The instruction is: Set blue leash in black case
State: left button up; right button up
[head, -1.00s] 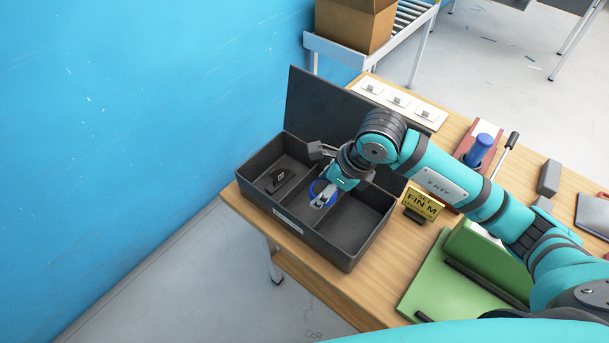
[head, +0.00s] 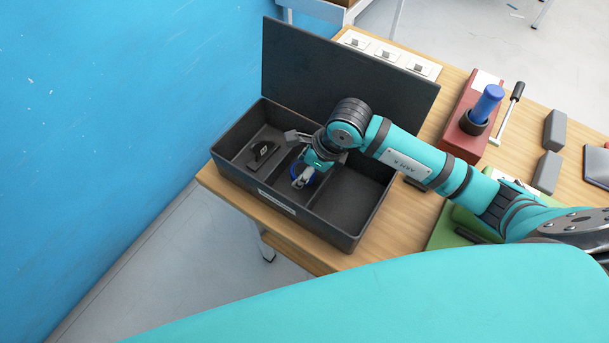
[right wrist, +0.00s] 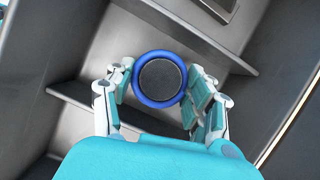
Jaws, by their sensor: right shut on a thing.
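The blue leash shows as a round blue coil (right wrist: 158,103) with a dark grey middle in the right wrist view. My right gripper (head: 301,181) is shut on it, one finger on each side. The coil is partly hidden by the fingers in the head view (head: 293,170). The open black case (head: 345,243) has its lid (head: 340,80) raised at the back. My right gripper reaches down into the case, at its middle compartment. I cannot tell whether the leash touches the compartment floor. My left gripper is not in view.
A black item (head: 263,153) lies in the case's left compartment; the right one looks empty. A red block with a blue-handled pump (head: 487,103), grey blocks (head: 554,130) and a white switch panel (head: 388,53) stand on the wooden table. A blue wall (head: 90,130) rises left.

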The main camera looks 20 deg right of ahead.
jog(key=shift+f, duration=0.85)
jog(key=shift+r, duration=0.1)
jog(key=o, duration=1.2)
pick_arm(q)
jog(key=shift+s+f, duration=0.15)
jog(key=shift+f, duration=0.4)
